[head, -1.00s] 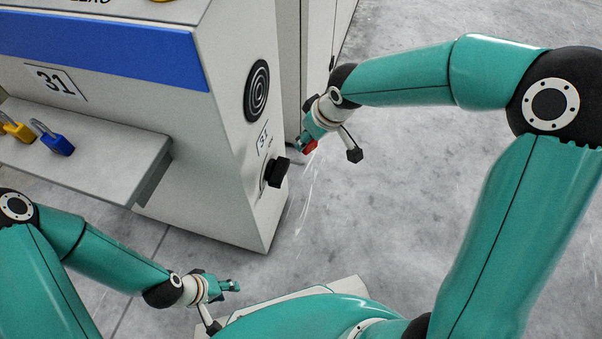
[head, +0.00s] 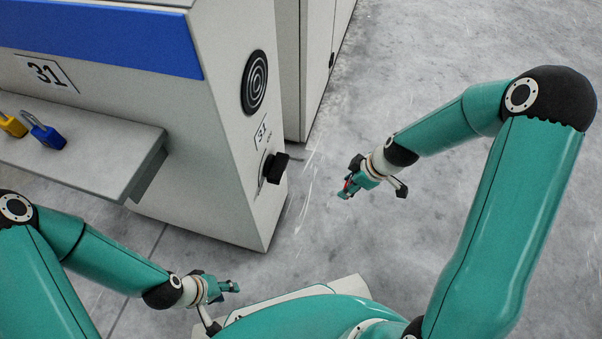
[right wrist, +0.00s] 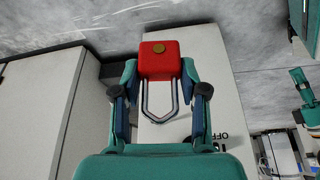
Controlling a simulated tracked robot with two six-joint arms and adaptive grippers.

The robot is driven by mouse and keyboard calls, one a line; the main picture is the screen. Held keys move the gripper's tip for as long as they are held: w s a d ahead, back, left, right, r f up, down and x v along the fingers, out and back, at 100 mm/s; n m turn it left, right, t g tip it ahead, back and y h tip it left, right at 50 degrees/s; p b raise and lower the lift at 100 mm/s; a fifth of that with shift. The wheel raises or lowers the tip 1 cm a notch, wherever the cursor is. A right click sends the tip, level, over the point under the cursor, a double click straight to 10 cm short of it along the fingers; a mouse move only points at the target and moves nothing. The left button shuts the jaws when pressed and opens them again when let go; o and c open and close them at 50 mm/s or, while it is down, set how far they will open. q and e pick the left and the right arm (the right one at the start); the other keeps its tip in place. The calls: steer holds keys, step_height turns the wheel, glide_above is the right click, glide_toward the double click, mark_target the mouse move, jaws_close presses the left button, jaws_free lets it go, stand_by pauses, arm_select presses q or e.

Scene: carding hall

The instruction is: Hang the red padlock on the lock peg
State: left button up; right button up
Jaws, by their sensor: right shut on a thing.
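The red padlock (right wrist: 160,62) is between the fingers of my right gripper (head: 348,189), which is shut on its body. In the right wrist view its shackle points back toward the palm. In the head view only a sliver of red shows. My right gripper hangs over open floor, to the right of the machine's side panel and apart from it. A black rotary switch (head: 276,167) sticks out of that panel below a 31 label. I cannot make out a lock peg for certain. My left gripper (head: 226,287) is low at the front; its finger opening is unclear.
A grey shelf (head: 95,160) juts from the machine front and holds a blue padlock (head: 48,137) and a yellow padlock (head: 12,125). A black round disc (head: 255,82) sits above the switch. The floor right of the machine is clear.

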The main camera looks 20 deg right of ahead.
steer(key=shift+s+d+f+m, duration=0.15)
steer(key=shift+s+d+f, duration=0.15)
steer(key=shift+d, duration=0.2)
steer(key=shift+s+d+f+m, duration=0.2)
steer(key=shift+d+f, duration=0.15)
steer(key=shift+d, duration=0.15)
steer(key=shift+a, duration=0.1)
steer(key=w+a+p, duration=0.6)
steer(key=w+a, duration=0.6)
steer(key=shift+w+a, duration=0.1)
steer(key=shift+w, duration=0.1)
steer(key=shift+w+a+f+b, duration=0.2)
steer(key=shift+f+b, duration=0.3)
steer(key=shift+f, duration=0.05)
